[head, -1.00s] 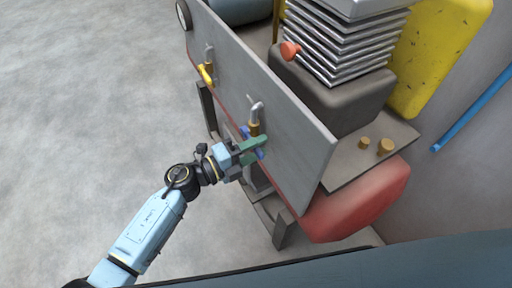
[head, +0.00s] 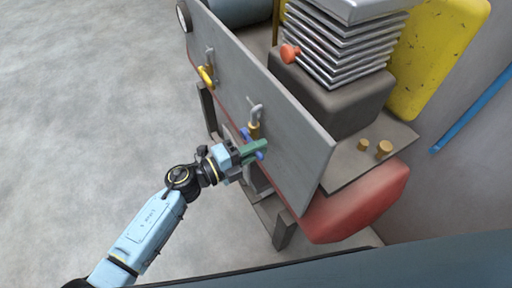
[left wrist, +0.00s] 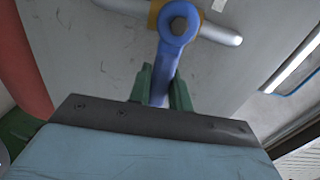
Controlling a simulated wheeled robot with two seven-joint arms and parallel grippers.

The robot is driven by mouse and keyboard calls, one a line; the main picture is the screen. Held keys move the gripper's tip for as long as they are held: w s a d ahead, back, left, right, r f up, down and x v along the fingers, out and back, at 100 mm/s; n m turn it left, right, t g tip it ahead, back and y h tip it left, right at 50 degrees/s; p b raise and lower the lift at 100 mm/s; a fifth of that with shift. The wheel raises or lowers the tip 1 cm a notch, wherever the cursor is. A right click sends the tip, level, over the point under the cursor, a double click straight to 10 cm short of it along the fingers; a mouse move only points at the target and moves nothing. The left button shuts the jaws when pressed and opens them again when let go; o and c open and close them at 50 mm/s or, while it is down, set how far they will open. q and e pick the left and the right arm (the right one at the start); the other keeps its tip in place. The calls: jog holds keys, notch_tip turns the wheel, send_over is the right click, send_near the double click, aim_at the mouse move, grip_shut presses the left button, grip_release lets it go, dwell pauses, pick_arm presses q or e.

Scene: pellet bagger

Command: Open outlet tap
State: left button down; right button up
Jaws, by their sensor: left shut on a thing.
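A tap with a blue lever handle (left wrist: 165,65) sits on the grey panel (head: 290,135). In the left wrist view the lever hangs down from its round hub, in front of a brass body and a silver pipe. My left gripper (left wrist: 160,88) has its green fingers on either side of the lever's lower part and is shut on it. In the head view my left gripper (head: 254,149) covers the middle of the blue handle. A second tap with a yellow handle (head: 206,76) is farther up the same panel. My right gripper is not in view.
Behind the panel stands a finned block (head: 335,45) with an orange-red knob (head: 290,53). A red tank (head: 355,205) lies under the panel's near end. A yellow part (head: 440,50) stands behind. The floor left of the machine is clear.

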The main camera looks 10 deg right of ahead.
pick_arm(q)
jog(key=shift+r+n+p, duration=0.65)
jog(key=shift+n+p, duration=0.25)
jog(key=shift+p, duration=0.3)
jog(key=n+p, duration=0.1)
jog(key=r+n+p, duration=0.1)
jog(key=p, duration=0.1)
jog(key=shift+w+a+r+n, duration=0.1)
jog(key=shift+w+r+n, duration=0.05)
jog(key=shift+w+n, duration=0.15)
jog(key=shift+w+a+r+n+p, duration=0.1)
jog(key=shift+r+n+p, duration=0.1)
jog(key=shift+n+p, duration=0.3)
jog(key=shift+w+r+n+p, duration=0.15)
jog(key=shift+n+p, duration=0.1)
jog(key=shift+n, duration=0.35)
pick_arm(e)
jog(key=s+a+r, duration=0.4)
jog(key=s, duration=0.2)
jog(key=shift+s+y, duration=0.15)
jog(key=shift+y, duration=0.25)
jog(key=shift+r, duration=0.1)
pick_arm(q)
jog(key=c, duration=1.3)
grip_release()
jog(key=shift+s+a, duration=0.1)
